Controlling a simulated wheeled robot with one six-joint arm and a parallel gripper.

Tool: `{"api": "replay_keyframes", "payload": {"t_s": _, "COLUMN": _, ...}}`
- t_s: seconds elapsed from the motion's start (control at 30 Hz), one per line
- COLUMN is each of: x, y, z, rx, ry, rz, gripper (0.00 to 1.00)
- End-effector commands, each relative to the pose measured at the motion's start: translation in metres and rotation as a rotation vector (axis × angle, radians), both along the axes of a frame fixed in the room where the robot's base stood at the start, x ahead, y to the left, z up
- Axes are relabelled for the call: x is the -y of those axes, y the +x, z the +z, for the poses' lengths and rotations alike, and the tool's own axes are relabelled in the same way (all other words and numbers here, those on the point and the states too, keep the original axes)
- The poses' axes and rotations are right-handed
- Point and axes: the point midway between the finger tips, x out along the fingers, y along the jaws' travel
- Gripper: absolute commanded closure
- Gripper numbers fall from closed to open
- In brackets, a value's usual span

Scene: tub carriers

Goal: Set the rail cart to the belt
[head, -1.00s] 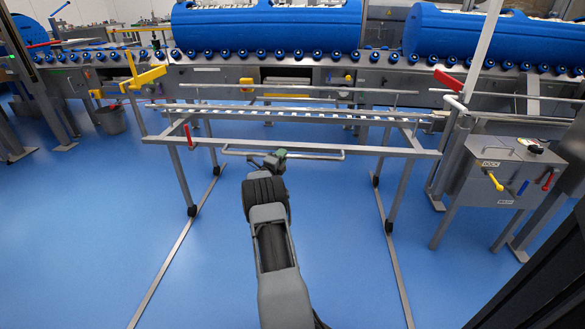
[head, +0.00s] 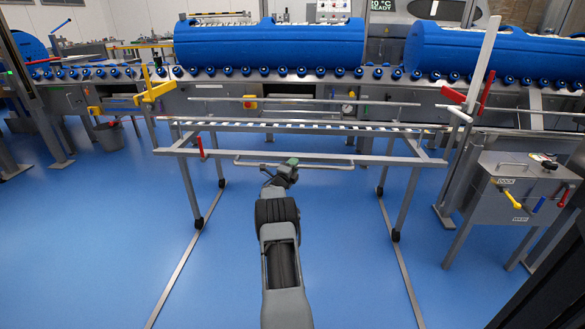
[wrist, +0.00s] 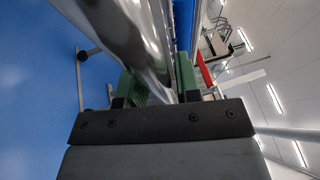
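The rail cart (head: 300,157) is a grey metal frame with a roller top, standing on wheels on two floor rails. It is square in front of the belt (head: 300,85), a long line of blue rollers, with a strip of floor between their legs. My gripper (head: 290,166) is at the middle of the cart's front push bar (head: 325,167). In the wrist view the shiny push bar (wrist: 143,40) runs between the green finger pads of my gripper (wrist: 160,85), which look shut on it. The bar hides part of the left pad.
A yellow lever (head: 158,92) stands at the left end and red arms (head: 453,95) on a post at the right. A control box (head: 520,192) with yellow, blue and red handles stands at right. Open floor lies left.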

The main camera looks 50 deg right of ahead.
Motion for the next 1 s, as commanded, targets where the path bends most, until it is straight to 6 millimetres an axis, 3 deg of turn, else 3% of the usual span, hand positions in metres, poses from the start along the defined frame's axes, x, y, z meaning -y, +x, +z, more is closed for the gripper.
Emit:
{"api": "replay_keyframes", "payload": {"t_s": 0.17, "x": -0.001, "y": 0.001, "z": -0.001, "rx": 0.000, "ry": 0.001, "rz": 0.000, "gripper": 0.52}}
{"api": "replay_keyframes", "payload": {"t_s": 0.57, "x": -0.011, "y": 0.000, "z": -0.002, "rx": -0.001, "ry": 0.004, "rz": -0.001, "gripper": 0.52}}
{"api": "replay_keyframes", "payload": {"t_s": 1.0, "x": -0.089, "y": -0.011, "z": -0.014, "rx": -0.003, "ry": 0.003, "rz": 0.002, "gripper": 0.52}}
